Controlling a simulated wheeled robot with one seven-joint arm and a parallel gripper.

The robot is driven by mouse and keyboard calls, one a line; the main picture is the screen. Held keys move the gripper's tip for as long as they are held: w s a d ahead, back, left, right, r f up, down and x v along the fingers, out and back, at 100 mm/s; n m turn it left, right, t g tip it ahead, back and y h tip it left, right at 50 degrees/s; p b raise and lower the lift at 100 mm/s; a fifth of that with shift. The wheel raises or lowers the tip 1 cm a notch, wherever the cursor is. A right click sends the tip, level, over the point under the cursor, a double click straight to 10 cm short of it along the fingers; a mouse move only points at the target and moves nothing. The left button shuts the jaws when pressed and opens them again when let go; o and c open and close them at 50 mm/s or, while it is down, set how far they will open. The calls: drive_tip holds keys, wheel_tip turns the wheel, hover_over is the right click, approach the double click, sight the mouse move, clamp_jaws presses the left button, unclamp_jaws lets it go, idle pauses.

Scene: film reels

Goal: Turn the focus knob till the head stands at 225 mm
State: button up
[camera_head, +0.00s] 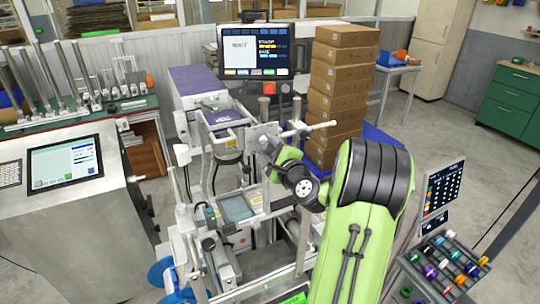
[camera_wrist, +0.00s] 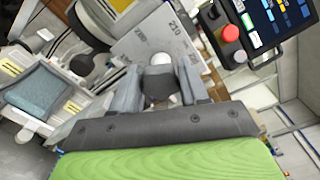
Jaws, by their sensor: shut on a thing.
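My gripper (camera_wrist: 160,82) is shut on a dark grey knob (camera_wrist: 158,84), with one finger on each side of it in the wrist view. A light, rounded end shows just beyond the knob. Behind it stands a grey metal plate (camera_wrist: 135,48) with dark printed figures; one reads 210, and the others are too small to read surely. No pointer or exact head height can be made out. In the head view my gripper (camera_head: 270,148) is at the upright post of the machine, beside the grey plate (camera_head: 262,132); the knob is hidden there.
A monitor (camera_head: 262,50) stands behind the machine, with a red button (camera_wrist: 230,33) below it. A stack of brown boxes (camera_head: 338,75) rises close behind my arm. A control cabinet (camera_head: 80,225) stands at left, and a rack of coloured parts (camera_head: 447,268) at lower right.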

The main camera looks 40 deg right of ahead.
drive_tip(key=shift+w+r+n+b, duration=0.1)
drive_tip(key=shift+r+n+b, duration=0.4)
drive_tip(key=shift+n+b, duration=0.6)
drive_tip(key=shift+o, duration=0.2)
drive_tip(key=shift+r+n+b, duration=0.1)
drive_tip(key=shift+n+b, duration=0.55)
drive_tip(key=shift+n, duration=0.35)
drive_tip(key=shift+o, duration=0.2)
drive_tip(key=shift+r, duration=0.1)
drive_tip(key=o, duration=0.9)
drive_tip(key=shift+o, duration=0.2)
